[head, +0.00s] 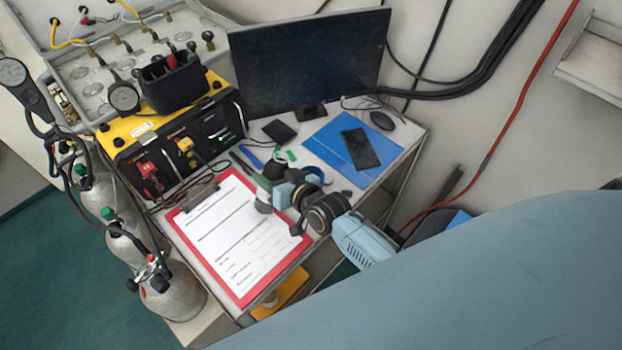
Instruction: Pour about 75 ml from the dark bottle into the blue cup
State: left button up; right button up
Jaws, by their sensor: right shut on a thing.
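My right gripper (268,194) reaches in from the right over the table, above the right edge of the clipboard. It is shut on a small dark thing (274,169), which looks like the dark bottle; the fingers and wrist cover much of it, and its tilt is hard to tell. A blue curved rim (319,175) shows just beyond my wrist, at the lower left of the blue folder; it may be the blue cup, partly hidden by my arm. I see no liquid. My left gripper is not in view.
The red clipboard (299,254) with paper fills the table's near side. A black phone (360,149) lies on the blue folder (329,137). A monitor (306,62) stands behind. The yellow and black air panel (184,148) is at left, beside several grey cylinders (176,295).

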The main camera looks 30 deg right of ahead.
jog(key=m+y+b, duration=0.1)
jog(key=m+b, duration=0.1)
jog(key=b, duration=0.3)
jog(key=f+m+t+y+b, duration=0.1)
jog(key=m+b, duration=0.1)
jog(key=b, duration=0.4)
jog(key=shift+d+f+m, duration=0.2)
jog(key=shift+f+m, duration=0.1)
jog(key=shift+m, duration=0.1)
jog(key=shift+a+r+m+t+y+b, duration=0.1)
jog(key=shift+r+m+t+y+b, duration=0.2)
jog(key=shift+r+y+b, duration=0.1)
jog(key=shift+a+m+b, duration=0.2)
jog(key=shift+m+b, duration=0.5)
jog(key=shift+b, duration=0.5)
notch_tip(320, 180, down, 3)
jog(key=m+t+b, duration=0.1)
jog(key=b, duration=0.3)
jog(key=shift+r+y, duration=0.15)
jog(key=shift+y, duration=0.15)
jog(key=shift+a+b, duration=0.1)
jog(key=shift+b, duration=0.35)
jog(key=shift+f+b, duration=0.4)
jog(key=shift+b, duration=0.1)
jog(key=shift+d+r+m, duration=0.2)
jog(key=shift+r+m, duration=0.15)
jog(key=shift+m, duration=0.25)
jog(key=shift+a+r+m+t+b, duration=0.2)
jog(key=shift+r+m+t+b, duration=0.1)
jog(key=shift+m+t+b, duration=0.1)
